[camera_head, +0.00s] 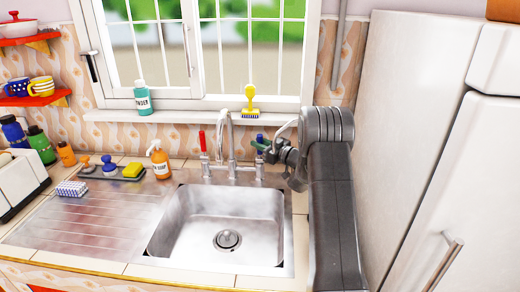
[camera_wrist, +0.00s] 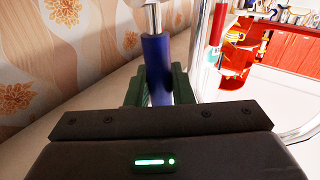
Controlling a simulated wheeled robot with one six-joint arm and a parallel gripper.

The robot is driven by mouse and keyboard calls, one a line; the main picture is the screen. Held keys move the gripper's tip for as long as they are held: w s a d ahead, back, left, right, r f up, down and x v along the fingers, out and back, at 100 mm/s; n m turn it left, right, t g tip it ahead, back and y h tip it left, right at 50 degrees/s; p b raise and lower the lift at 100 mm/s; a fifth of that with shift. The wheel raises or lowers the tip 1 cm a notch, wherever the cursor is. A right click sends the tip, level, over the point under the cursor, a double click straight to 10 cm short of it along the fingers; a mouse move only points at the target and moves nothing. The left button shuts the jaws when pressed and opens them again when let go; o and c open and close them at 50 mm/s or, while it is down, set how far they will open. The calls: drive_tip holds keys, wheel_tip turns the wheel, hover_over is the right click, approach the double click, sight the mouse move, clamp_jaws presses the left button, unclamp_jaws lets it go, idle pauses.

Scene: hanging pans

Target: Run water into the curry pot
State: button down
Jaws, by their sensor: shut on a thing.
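The chrome tap (camera_head: 231,145) stands behind the sink (camera_head: 226,215), its curved spout over the basin. It has a red lever (camera_head: 202,141) on the left and a blue lever (camera_head: 260,137) on the right. My gripper (camera_head: 264,145) comes in from the right and is shut on the blue lever. In the wrist view the blue lever (camera_wrist: 157,65) stands between the green fingers of my gripper (camera_wrist: 159,88). The red lever (camera_wrist: 218,22) shows beyond, to the right. The basin looks empty, with a drain in its floor. I see no running water. I cannot identify a curry pot.
An orange soap bottle (camera_head: 159,160) stands left of the tap. A yellow sponge (camera_head: 132,170) and scrubbers lie farther left. A green powder bottle (camera_head: 141,98) and yellow brush (camera_head: 250,101) stand on the windowsill. A white fridge (camera_head: 415,110) closes off the right side.

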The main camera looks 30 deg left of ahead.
drive_tip(key=n+b, duration=0.1)
drive_tip(key=b, duration=0.2)
drive_tip(key=s+n+y+b, duration=0.1)
drive_tip(key=b, duration=0.2)
drive_tip(key=shift+s+d+f+b, duration=0.15)
drive_tip(key=shift+d+f+b, duration=0.15)
drive_tip(key=shift+d, duration=0.1)
drive_tip(key=shift+r, duration=0.1)
drive_tip(key=c, duration=1.3)
unclamp_jaws()
drive_tip(key=d, duration=0.5)
drive_tip(key=d+f+b, duration=0.1)
drive_tip(key=d, duration=0.1)
drive_tip(key=shift+s+d, duration=0.2)
drive_tip(key=shift+s, duration=0.05)
drive_tip(key=shift+a, duration=0.1)
